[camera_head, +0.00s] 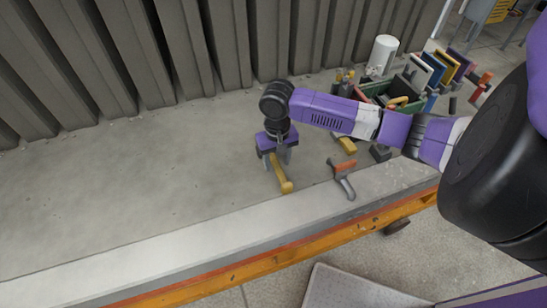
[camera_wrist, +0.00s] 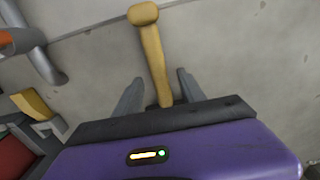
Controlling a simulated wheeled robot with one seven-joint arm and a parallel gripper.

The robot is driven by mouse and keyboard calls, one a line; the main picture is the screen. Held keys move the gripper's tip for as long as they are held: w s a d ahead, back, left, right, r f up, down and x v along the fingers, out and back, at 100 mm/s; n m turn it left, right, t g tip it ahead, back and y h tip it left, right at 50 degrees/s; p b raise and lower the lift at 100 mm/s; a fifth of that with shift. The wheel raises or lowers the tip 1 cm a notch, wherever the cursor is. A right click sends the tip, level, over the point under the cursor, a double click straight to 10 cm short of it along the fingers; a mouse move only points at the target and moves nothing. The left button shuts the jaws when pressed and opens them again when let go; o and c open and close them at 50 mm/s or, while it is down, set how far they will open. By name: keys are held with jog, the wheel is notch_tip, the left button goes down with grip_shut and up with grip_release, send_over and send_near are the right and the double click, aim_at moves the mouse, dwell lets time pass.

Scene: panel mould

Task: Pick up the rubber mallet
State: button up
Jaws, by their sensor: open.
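A tan-yellow tool with a long handle and a rounded knob at one end, which looks like the rubber mallet (camera_head: 281,179), lies on the grey concrete bed under my gripper (camera_head: 277,157). In the wrist view the mallet (camera_wrist: 152,50) runs from its knob at the top down between the two grey fingers of my gripper (camera_wrist: 157,88). The fingers are apart, one on each side of the handle, with gaps visible. I cannot tell the fingers' height above the bed.
An orange-and-grey tool (camera_head: 344,177) lies to the right, near the bed's front edge. A yellow block (camera_head: 348,145) lies behind it. A green crate (camera_head: 408,103) of tools and a white cylinder (camera_head: 382,55) stand at the back right. Ribbed panels (camera_head: 230,45) line the back. The bed's left is clear.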

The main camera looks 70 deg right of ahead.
grip_shut()
dwell(1.4)
